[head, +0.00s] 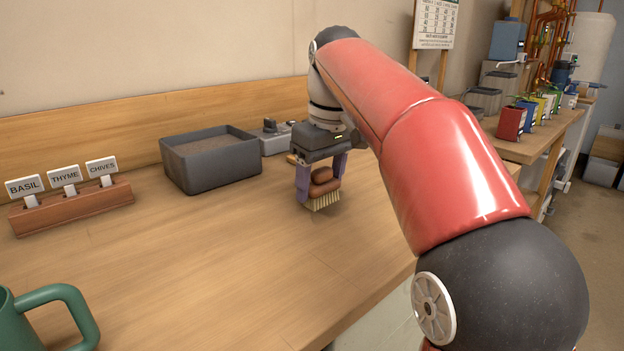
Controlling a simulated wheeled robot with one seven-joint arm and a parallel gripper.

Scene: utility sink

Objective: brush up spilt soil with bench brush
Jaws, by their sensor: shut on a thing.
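The bench brush (323,190) has a reddish-brown wooden body and pale bristles that point down. My gripper (320,180) is shut on the brush, with its purple fingers on either side of the brown body. The bristles are at or just above the wooden bench top (190,260); I cannot tell whether they touch it. I see no clear patch of spilt soil on the visible bench top. My arm hides the bench to the right of and behind the brush.
A dark grey tray (225,165) of soil stands at the back, left of my gripper. A grey device (272,137) with a knob sits behind it. A wooden holder (75,205) with herb labels is at left, a green mug (45,310) at front left. The middle front is clear.

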